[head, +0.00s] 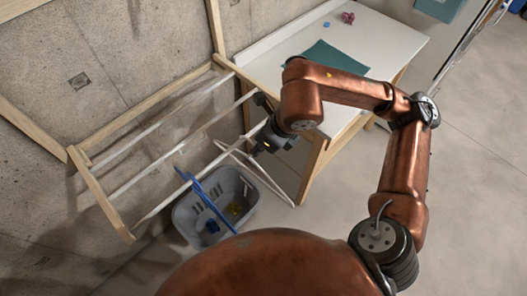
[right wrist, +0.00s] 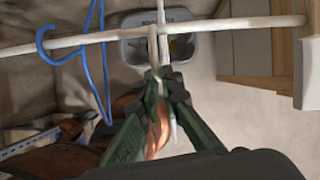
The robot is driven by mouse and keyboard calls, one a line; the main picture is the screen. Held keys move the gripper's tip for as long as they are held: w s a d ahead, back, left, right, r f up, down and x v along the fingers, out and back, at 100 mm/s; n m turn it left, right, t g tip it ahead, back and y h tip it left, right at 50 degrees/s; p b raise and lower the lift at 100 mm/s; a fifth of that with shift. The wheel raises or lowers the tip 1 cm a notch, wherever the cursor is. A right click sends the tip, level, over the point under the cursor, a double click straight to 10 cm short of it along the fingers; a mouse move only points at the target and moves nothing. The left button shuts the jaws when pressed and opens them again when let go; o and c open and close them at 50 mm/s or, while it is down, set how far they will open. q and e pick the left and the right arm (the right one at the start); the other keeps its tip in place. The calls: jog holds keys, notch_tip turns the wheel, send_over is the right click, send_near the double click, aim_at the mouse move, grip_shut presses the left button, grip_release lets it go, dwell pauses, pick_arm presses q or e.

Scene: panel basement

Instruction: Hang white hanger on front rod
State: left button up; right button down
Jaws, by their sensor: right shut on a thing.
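The white hanger (head: 284,196) hangs in my right gripper (head: 262,138), below and beside the right end of the front rod (head: 160,207). In the right wrist view my right gripper (right wrist: 164,86) is shut on the white hanger (right wrist: 162,50), close to the front rod (right wrist: 235,23). The hanger's white parts cross the white rod in that view. I cannot tell whether its hook is over the rod or only beside it. My left gripper is not in view.
A blue hanger (head: 205,200) hangs on the front rod, left of my gripper. A grey basket (head: 245,205) with blue and yellow things stands below. The wooden rack frame (head: 100,205) is against the wall. A white table (head: 385,40) stands at the right.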

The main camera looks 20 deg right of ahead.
aim_at(249, 141)
jog(key=shift+w+a, duration=0.3)
jog(key=shift+w, duration=0.5)
jog(key=shift+w+a, duration=0.3)
jog(key=shift+w, duration=0.45)
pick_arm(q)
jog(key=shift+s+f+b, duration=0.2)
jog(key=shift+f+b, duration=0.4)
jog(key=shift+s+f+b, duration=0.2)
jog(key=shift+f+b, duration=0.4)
pick_arm(e)
jog(key=shift+f, duration=1.55)
jog(key=c, duration=2)
grip_release()
jog(key=shift+c, duration=0.2)
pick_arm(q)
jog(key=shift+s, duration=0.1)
pick_arm(e)
jog(key=v, duration=1.2)
